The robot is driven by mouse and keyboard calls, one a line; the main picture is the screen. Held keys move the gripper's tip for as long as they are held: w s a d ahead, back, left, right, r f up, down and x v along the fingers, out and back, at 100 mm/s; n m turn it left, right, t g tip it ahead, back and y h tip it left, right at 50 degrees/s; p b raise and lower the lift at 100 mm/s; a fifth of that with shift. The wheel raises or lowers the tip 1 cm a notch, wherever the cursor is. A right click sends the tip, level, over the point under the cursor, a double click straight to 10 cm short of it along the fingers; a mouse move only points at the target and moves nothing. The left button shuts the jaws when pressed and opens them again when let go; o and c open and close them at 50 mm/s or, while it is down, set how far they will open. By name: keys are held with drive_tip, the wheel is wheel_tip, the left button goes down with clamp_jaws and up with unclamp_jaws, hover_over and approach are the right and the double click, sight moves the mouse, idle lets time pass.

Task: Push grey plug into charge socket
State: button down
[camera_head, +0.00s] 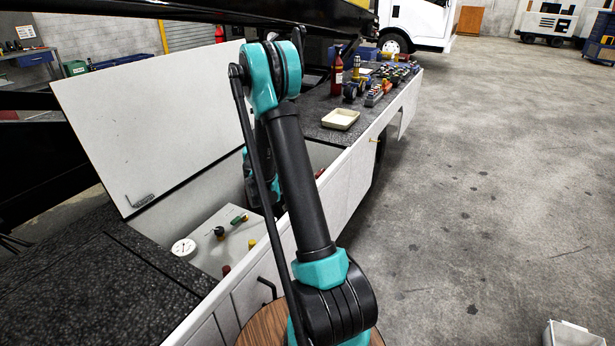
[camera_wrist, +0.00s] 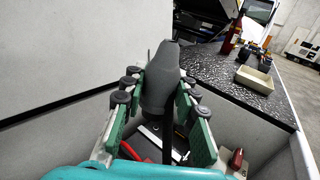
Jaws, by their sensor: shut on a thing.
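The grey plug (camera_wrist: 160,80) stands between the green-padded fingers of my gripper (camera_wrist: 157,106) in the wrist view, its thick rounded end pointing up and away. My gripper is shut on the plug, and a dark cable-like part runs down from it. In the head view my arm covers most of the gripper and the plug inside the open side compartment. I cannot make out the charge socket in either view.
A raised white lid (camera_head: 150,110) stands left of the compartment. A grey panel (camera_head: 205,238) inside carries a round gauge (camera_head: 184,249) and several knobs. A beige tray (camera_head: 341,119) and a red bottle (camera_head: 336,72) stand on the dark ledge. Open floor lies right.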

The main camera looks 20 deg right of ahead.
drive_tip(key=d+f+m+g+h, duration=0.5)
drive_tip(key=d+f+m+h, duration=0.15)
drive_tip(key=d+h, duration=0.35)
drive_tip(key=s+d+f+m+g+h, duration=0.3)
drive_tip(key=s+d+f+m+g, duration=0.2)
drive_tip(key=s+f+m+g, duration=0.3)
drive_tip(key=shift+s+d+g, duration=0.35)
drive_tip(key=shift+s+g, duration=0.75)
drive_tip(key=shift+g, duration=0.9)
drive_tip(key=shift+a+f, duration=0.2)
drive_tip(key=shift+f, duration=2.8)
drive_tip(key=shift+f, duration=1.45)
